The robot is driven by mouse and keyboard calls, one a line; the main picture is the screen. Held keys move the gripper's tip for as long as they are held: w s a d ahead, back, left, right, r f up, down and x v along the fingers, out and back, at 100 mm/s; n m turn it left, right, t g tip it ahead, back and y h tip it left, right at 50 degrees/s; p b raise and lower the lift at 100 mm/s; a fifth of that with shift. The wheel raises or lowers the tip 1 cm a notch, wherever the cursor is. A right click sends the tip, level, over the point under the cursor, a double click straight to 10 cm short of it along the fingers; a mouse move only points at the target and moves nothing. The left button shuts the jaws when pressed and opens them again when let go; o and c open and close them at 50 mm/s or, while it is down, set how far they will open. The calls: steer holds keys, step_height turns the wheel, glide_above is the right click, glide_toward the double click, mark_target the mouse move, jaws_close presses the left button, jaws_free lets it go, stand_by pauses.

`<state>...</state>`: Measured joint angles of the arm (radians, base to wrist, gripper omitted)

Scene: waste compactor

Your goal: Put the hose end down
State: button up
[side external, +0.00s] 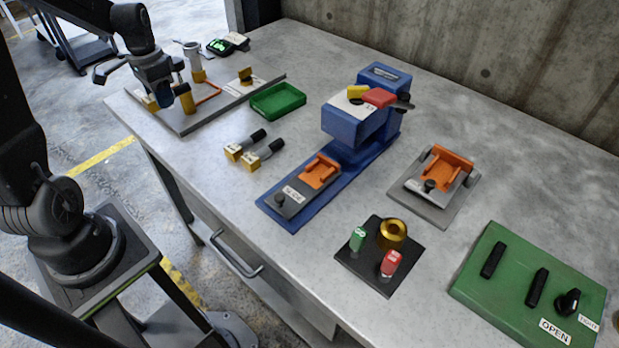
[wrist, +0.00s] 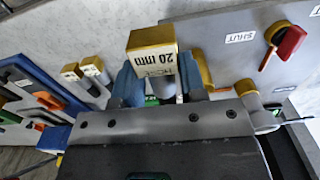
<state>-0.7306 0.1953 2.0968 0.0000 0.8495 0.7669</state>
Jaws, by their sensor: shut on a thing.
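My gripper (side external: 163,98) is at the far left of the table in the side view, low over a grey plate (side external: 190,124). In the wrist view its blue fingers (wrist: 160,88) are shut on a piece with a yellow end block labelled "20 mm" (wrist: 152,42), which appears to be the hose end. In the side view this piece is mostly hidden by the gripper; I cannot tell whether it touches the plate. A yellow cylinder (side external: 184,98) stands close beside the fingers.
Two yellow-and-black fittings (side external: 252,150) lie on the table, with a green tray (side external: 277,101) behind. A blue press (side external: 352,125) stands mid-table. A red-handled valve (wrist: 284,42) beside a "SHUT" label is near the gripper. An upright grey cylinder (side external: 193,56) stands behind it.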

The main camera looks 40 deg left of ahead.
steer(key=shift+w+d, duration=0.1)
steer(key=w+d+r, duration=0.1)
steer(key=w+d, duration=0.2)
steer(key=d, duration=0.3)
steer(key=w+d+r, duration=0.1)
steer(key=w+d, duration=0.2)
steer(key=d, duration=0.3)
glide_above(303, 187)
steer(key=f, duration=0.5)
steer(key=shift+s+a+f, duration=0.1)
steer(key=shift+a+f, duration=0.25)
steer(key=shift+d+f, duration=0.15)
steer(key=shift+d, duration=0.1)
steer(key=shift+d+f, duration=0.1)
steer(key=shift+f, duration=1.95)
steer(key=shift+f, duration=0.1)
